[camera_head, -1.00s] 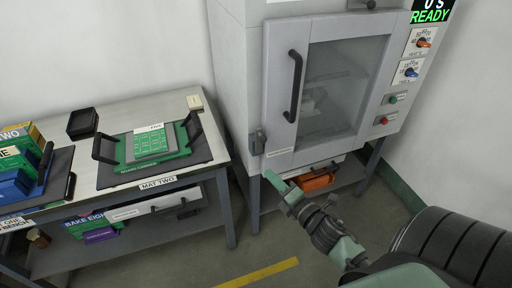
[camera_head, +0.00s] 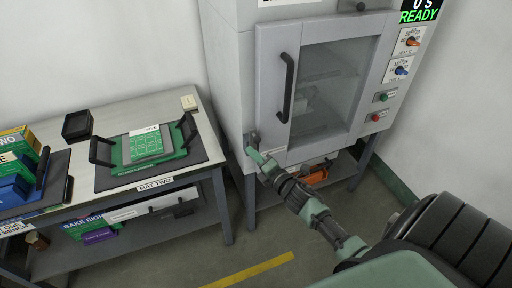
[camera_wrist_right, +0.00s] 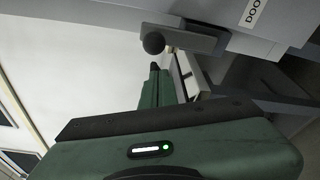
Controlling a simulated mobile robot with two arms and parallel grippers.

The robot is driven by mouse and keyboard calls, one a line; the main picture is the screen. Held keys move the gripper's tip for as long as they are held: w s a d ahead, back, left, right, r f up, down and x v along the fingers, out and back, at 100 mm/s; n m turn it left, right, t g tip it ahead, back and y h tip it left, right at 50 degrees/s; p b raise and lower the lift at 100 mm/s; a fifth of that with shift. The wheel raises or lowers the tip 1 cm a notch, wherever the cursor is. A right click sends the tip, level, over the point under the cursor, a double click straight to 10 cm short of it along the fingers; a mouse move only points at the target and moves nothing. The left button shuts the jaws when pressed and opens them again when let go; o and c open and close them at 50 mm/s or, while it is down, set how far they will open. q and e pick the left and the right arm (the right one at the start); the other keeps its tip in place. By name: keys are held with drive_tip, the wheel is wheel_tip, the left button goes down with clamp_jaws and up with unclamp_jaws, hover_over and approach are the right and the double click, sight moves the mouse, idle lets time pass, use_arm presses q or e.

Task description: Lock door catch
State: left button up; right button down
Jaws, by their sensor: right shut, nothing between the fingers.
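The oven door (camera_head: 320,85) is grey with a window and a long black handle (camera_head: 287,88), and it looks closed. The door catch (camera_head: 252,140) is a small grey part at the door's lower left corner. In the right wrist view the catch (camera_wrist_right: 195,40) shows as a grey bar with a dark round knob (camera_wrist_right: 154,43). My right gripper (camera_head: 252,156) is shut and empty, its tips just below the catch. In the right wrist view its fingertips (camera_wrist_right: 154,68) sit just under the knob; whether they touch it I cannot tell. My left gripper is out of view.
A bench (camera_head: 205,125) at left holds a green board on a dark tray (camera_head: 200,158) with black handles, and several boxes. An orange item (camera_head: 314,176) lies on the shelf under the oven. Floor with a yellow line (camera_head: 250,272) is clear.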

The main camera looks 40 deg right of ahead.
drive_tip(key=shift+w+d+r, duration=0.15)
drive_tip(key=shift+d+r, duration=0.1)
drive_tip(key=shift+d, duration=0.5)
drive_tip(key=shift+d+m, duration=0.35)
drive_tip(key=shift+m, duration=0.15)
drive_tip(key=s+d+f+m+t+h+b, duration=0.1)
drive_tip(key=d+f+m+b, duration=0.2)
drive_tip(key=m, duration=0.6)
drive_tip(key=s+d+f+m+t+h+b, duration=0.1)
drive_tip(key=d+m+b, duration=0.4)
drive_tip(key=m, duration=0.5)
drive_tip(key=shift+d+f+t+h+b, duration=0.3)
drive_tip(key=shift+f+t+h+b, duration=0.3)
drive_tip(key=shift+f+b, duration=0.7)
drive_tip(key=shift+s+r, duration=0.1)
drive_tip(key=shift+s, duration=0.05)
